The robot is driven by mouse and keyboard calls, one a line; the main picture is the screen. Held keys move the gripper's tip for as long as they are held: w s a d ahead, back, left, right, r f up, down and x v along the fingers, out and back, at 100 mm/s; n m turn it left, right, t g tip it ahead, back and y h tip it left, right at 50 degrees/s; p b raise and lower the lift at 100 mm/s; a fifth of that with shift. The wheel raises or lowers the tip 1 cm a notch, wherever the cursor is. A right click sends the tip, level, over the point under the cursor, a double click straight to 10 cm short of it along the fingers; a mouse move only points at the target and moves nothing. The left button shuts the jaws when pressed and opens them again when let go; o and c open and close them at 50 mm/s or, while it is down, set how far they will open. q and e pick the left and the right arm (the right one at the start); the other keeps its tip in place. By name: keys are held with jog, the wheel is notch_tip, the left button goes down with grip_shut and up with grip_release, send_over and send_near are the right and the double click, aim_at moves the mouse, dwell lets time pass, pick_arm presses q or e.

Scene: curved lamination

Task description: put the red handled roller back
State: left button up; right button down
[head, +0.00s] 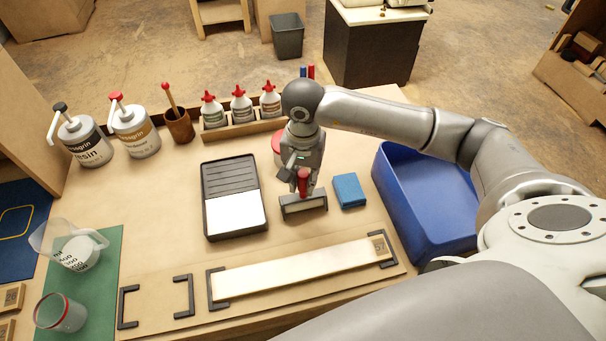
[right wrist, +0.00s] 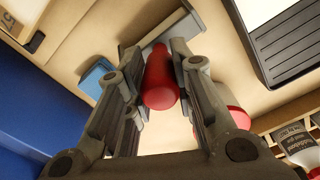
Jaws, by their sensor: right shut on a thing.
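The red-handled roller (head: 303,182) stands handle up on the wooden table, right of the black tray. Its red handle also shows in the right wrist view (right wrist: 160,82), between my fingers. My right gripper (head: 302,182) reaches down from above and is shut on the handle. At the handle's lower end is a dark grey frame (head: 303,207) with a pale strip in it. I cannot tell whether this is the roller's head or a holder, or whether it touches the table. My left gripper is not in view.
The black tray (head: 207,185) with a white area lies left; a blue block (head: 348,190) and a blue bin (head: 391,165) are right. A pale strip (head: 300,269) lies in black brackets in front. Red-capped bottles (head: 239,106) stand in a rack behind. A red-and-white container (right wrist: 233,112) is beside my gripper.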

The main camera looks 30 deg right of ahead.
jog(key=shift+f+b, duration=0.25)
jog(key=shift+b, duration=0.05)
jog(key=c, duration=1.2)
grip_release()
jog(key=shift+r, duration=0.15)
jog(key=shift+c, duration=0.2)
jog(key=shift+r+p, duration=0.2)
jog(key=shift+p, duration=0.2)
jog(key=shift+w+r+b, duration=0.1)
jog(key=shift+r+b, duration=0.25)
jog(key=shift+b, duration=0.05)
notch_tip(320, 180, up, 11)
jog(key=b, duration=0.3)
jog(key=shift+r, duration=0.1)
